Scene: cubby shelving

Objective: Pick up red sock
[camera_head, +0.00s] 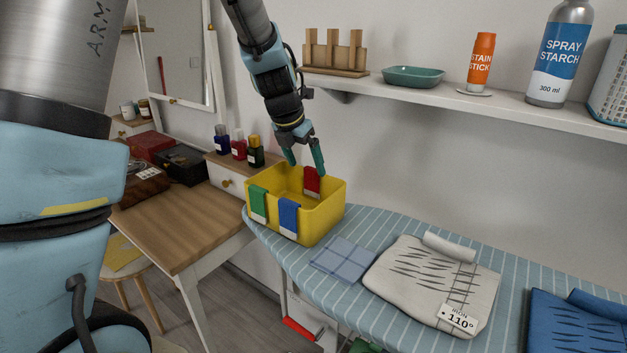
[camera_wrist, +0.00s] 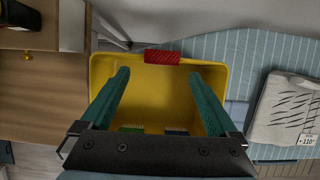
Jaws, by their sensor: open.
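The red sock (camera_head: 312,180) hangs over the far rim of the yellow bin (camera_head: 322,217), which stands on the ironing board's left end. The sock also shows in the wrist view (camera_wrist: 162,57) as a short red strip across the bin's rim. A green sock (camera_head: 258,204) and a blue sock (camera_head: 289,215) hang over the near rim. My gripper (camera_head: 304,162) is above the bin, its two green fingers apart and empty. In the wrist view the fingers (camera_wrist: 158,82) point toward the rim with the red sock, which lies between and beyond their tips.
The striped ironing board (camera_head: 375,228) holds a folded checked cloth (camera_head: 344,258) and a folded cream garment (camera_head: 420,285). A wall shelf (camera_head: 430,92) with bottles runs above on the right. A wooden table (camera_head: 170,225) and small bottles (camera_head: 239,146) are on the left.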

